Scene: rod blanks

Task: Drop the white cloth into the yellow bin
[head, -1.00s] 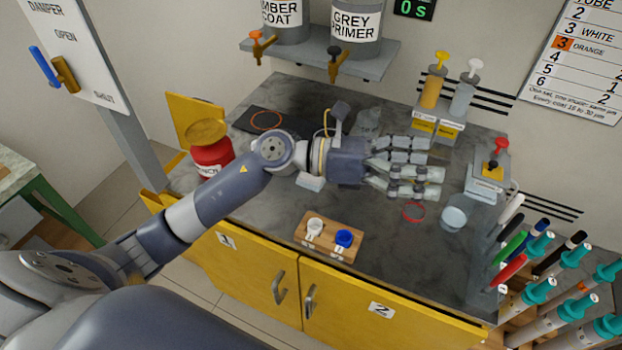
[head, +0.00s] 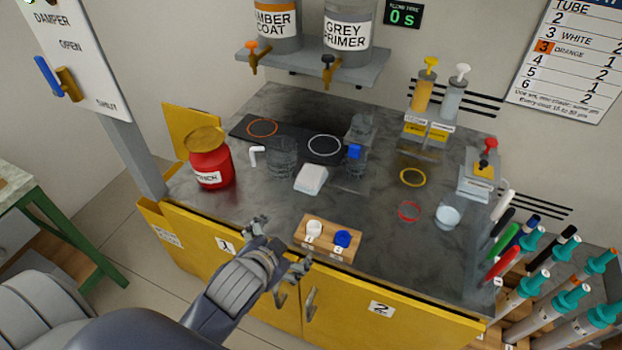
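The white cloth (head: 311,178) looks like a small folded white pad and lies on the grey counter, left of the glass beaker with a blue part. A yellow bin (head: 163,232) with a white label appears to stand at the counter's left end; its inside cannot be made out. My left gripper (head: 279,247) is in front of the counter's front edge, below and left of the cloth and apart from it. Its fingers are spread and nothing shows between them. My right gripper is not in view.
A red can (head: 208,164) stands at the counter's left, near a raised yellow panel (head: 191,124). A glass beaker (head: 282,158) stands left of the cloth. A wooden block (head: 327,252) with white and blue caps lies at the front. Tubes and markers crowd the right.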

